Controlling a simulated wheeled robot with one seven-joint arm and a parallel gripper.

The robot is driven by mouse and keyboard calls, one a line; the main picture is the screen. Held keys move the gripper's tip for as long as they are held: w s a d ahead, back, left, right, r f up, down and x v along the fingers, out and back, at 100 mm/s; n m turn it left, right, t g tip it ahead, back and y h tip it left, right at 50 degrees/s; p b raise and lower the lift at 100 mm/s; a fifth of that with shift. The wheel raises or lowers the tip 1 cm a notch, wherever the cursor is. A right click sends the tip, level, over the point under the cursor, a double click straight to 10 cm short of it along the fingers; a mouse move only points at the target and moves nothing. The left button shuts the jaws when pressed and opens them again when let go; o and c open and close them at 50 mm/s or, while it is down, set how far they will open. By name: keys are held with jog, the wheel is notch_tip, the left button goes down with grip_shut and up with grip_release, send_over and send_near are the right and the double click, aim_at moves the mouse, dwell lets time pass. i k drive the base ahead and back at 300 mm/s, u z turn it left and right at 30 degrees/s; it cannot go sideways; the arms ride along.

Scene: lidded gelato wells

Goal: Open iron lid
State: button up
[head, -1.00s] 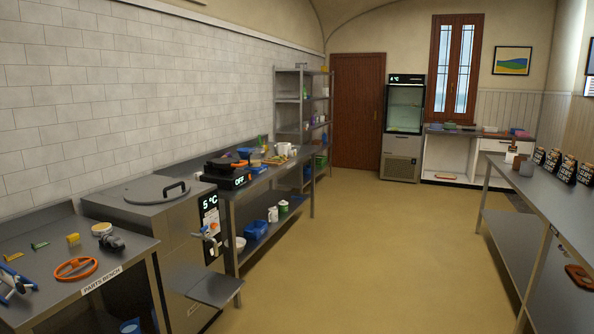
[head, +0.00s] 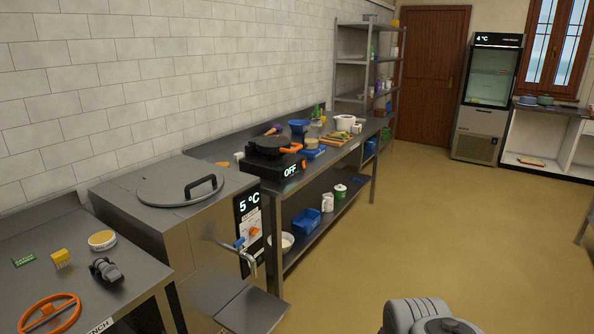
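A black iron (head: 272,163) stands on the steel counter by the wall, right of the steel cabinet. Its front display reads OFF. Its round dark upper plate (head: 275,145) appears to lie flat, down on the base, with an orange part at its right edge. Whether a gap shows between plate and base is too small to tell. A grey rounded part of my arm shows at the bottom edge, well in front of the counter. My gripper is not in view.
The steel cabinet (head: 150,224), showing 5 °C, has a round lid with a black handle (head: 204,186). Its tap (head: 243,252) and low shelf (head: 240,308) stick out frontward. A cutting board (head: 338,138) lies beyond the iron. The floor to the right is clear.

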aim_at(272, 144)
jog(key=i, duration=2.35)
jog(key=u, duration=1.8)
jog(key=i, duration=0.5)
jog(key=z, duration=0.05)
